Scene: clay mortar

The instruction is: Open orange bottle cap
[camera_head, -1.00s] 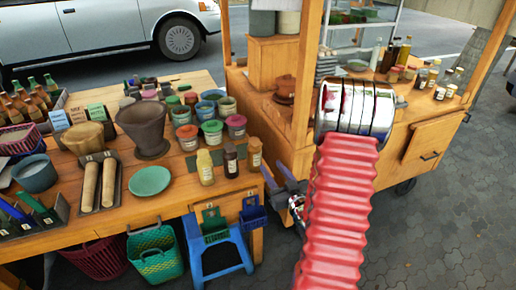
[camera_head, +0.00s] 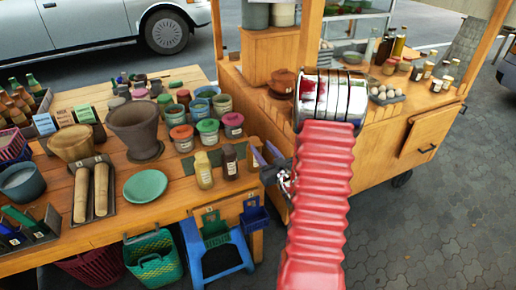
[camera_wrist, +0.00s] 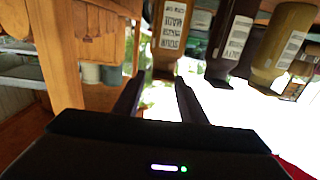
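The orange bottle (camera_head: 251,157) stands upright at the right end of the row of sauce bottles, near the table's right edge. In the wrist view, which looks upside down, the orange bottle (camera_wrist: 172,32) hangs from the top with its cap end lowest. My gripper (camera_head: 265,154) is just right of this bottle in the head view and partly overlaps it. In the wrist view my gripper (camera_wrist: 158,80) has its two fingers apart, with nothing between them. The bottle's cap end appears just beyond the gap; I cannot tell the exact distance.
A dark bottle (camera_head: 229,162) and a yellow bottle (camera_head: 204,171) stand close to the left of the orange one. Several lidded jars (camera_head: 208,131) are behind them. The wooden cart (camera_head: 385,150) stands close to the right of my gripper.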

